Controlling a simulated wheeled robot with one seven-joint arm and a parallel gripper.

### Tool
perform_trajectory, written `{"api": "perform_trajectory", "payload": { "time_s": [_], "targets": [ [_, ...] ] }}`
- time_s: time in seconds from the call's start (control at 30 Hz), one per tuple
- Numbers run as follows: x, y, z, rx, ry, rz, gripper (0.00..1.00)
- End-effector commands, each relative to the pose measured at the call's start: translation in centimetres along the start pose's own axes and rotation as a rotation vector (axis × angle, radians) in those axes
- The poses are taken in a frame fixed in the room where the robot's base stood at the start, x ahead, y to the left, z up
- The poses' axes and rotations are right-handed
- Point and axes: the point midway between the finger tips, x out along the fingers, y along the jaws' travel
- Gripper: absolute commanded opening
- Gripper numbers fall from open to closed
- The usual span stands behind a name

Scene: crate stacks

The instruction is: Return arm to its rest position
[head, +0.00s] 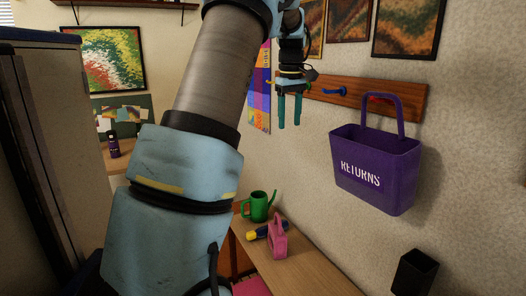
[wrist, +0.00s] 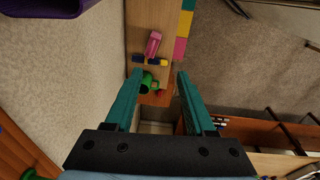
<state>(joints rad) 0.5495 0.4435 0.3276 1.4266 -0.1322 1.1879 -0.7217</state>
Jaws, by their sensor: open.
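My gripper (head: 289,110) hangs with its teal fingers pointing down, high above the wooden bench, in the upper middle of the head view. In the wrist view my gripper (wrist: 158,92) has its two fingers spread wide apart with nothing between them at their level. My arm fills the middle of the head view and hides part of the room behind it.
A purple bin marked RETURNS (head: 375,168) hangs from a wooden peg rail (head: 345,93) right of the gripper. Below, a green watering can (head: 259,205), a pink object (head: 278,238) and a yellow-blue item (head: 257,233) rest on the bench (head: 305,275).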

Motion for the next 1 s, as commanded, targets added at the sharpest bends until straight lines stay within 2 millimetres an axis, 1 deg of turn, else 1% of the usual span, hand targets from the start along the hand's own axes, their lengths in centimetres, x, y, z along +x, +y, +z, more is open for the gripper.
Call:
{"api": "perform_trajectory", "payload": {
  "time_s": [0.03, 0.17, 0.2, 0.27, 0.3, 0.37, 0.4, 0.47, 0.6, 0.7, 0.8, 0.9, 1.0],
  "targets": [
    [1.4, -2.0, 0.2, 0.020, -0.008, 0.003, 0.55],
    [4.4, -6.2, 1.2, 0.100, -0.011, 0.011, 0.55],
    [5.4, -7.5, 1.7, 0.125, -0.011, 0.013, 0.55],
    [6.7, -9.4, 2.6, 0.167, -0.011, 0.016, 0.55],
    [7.6, -10.7, 3.2, 0.195, -0.010, 0.017, 0.55],
    [8.8, -12.6, 4.3, 0.238, -0.007, 0.019, 0.55],
    [9.7, -13.8, 5.2, 0.267, -0.005, 0.021, 0.55],
    [10.9, -15.7, 6.6, 0.312, -0.002, 0.021, 0.55],
    [13.4, -20.0, 10.2, 0.422, 0.009, 0.021, 0.55],
    [14.9, -22.6, 12.7, 0.494, 0.017, 0.018, 0.55],
    [16.0, -24.5, 14.7, 0.550, 0.023, 0.015, 0.55],
    [16.6, -25.6, 15.9, 0.587, 0.028, 0.013, 0.55],
    [16.8, -26.1, 16.5, 0.603, 0.031, 0.012, 0.55]
  ]
}}
